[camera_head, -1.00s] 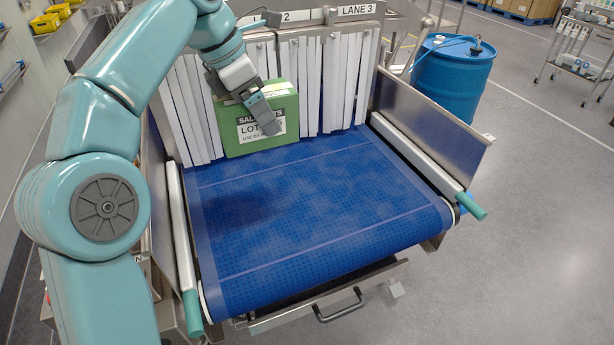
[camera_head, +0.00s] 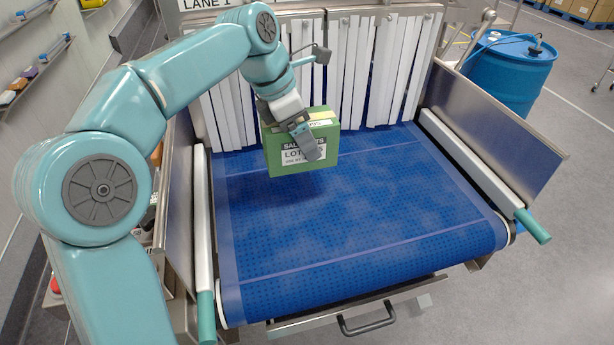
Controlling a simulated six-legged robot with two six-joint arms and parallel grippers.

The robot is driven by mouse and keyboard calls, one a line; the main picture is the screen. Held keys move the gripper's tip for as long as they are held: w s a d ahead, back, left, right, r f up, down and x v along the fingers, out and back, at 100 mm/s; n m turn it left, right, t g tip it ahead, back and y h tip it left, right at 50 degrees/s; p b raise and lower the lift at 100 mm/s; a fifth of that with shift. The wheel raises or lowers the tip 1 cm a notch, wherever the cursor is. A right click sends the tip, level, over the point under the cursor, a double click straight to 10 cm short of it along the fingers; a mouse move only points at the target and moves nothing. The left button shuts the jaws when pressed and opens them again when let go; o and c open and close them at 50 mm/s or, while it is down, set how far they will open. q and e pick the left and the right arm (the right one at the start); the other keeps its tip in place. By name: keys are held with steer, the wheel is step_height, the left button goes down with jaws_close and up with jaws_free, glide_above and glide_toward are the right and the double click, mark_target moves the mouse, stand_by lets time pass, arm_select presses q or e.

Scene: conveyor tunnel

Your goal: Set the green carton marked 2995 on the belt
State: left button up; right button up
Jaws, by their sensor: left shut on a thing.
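The green carton (camera_head: 274,158) is upright near the back of the belt, in front of the strip curtain. The blue belt (camera_head: 350,215) runs under the carton. I cannot tell for certain whether the carton's bottom touches it. My right gripper is not in view.
White strips (camera_head: 360,75) hang behind the carton. Metal side walls (camera_head: 500,150) and pale rails flank the belt. The front and right of the belt are clear. A blue drum (camera_head: 510,75) stands beyond the right wall.

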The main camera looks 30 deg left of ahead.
arm_select(q)
step_height(320, 180, down, 8)
steer(key=shift+s+r+b, duration=0.1)
steer(key=shift+s+b, duration=0.05)
steer(key=shift+b, duration=0.3)
steer(key=shift+a+f, duration=0.2)
steer(key=shift+f, duration=0.25)
steer(key=shift+d, duration=0.1)
steer(key=o, duration=1.4)
steer(key=shift+f, duration=0.15)
